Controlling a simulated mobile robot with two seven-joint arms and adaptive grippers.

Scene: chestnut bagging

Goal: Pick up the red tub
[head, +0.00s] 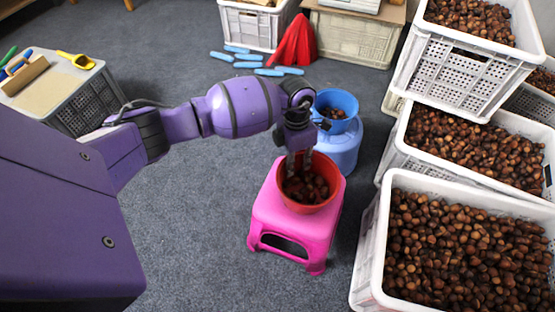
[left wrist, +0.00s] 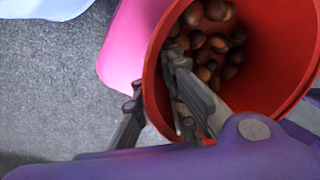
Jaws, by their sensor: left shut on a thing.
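The red tub (head: 325,203) holds several chestnuts and stands on the pink stool (head: 297,225) in the head view. In the left wrist view the red tub (left wrist: 283,85) fills the upper right, with chestnuts inside. My left gripper (head: 295,170) reaches down to the tub's far left rim. In the left wrist view my left gripper (left wrist: 160,110) has one finger inside the tub and one outside, shut on the tub's wall. The tub looks upright; I cannot tell whether its base touches the stool. My right gripper is not in view.
A blue tub (head: 338,100) sits on a blue round container (head: 340,145) behind the stool. White crates of chestnuts (head: 366,255) line the right side. A grey crate (head: 85,105) with tools stands at left. The carpet (head: 195,230) left of the stool is clear.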

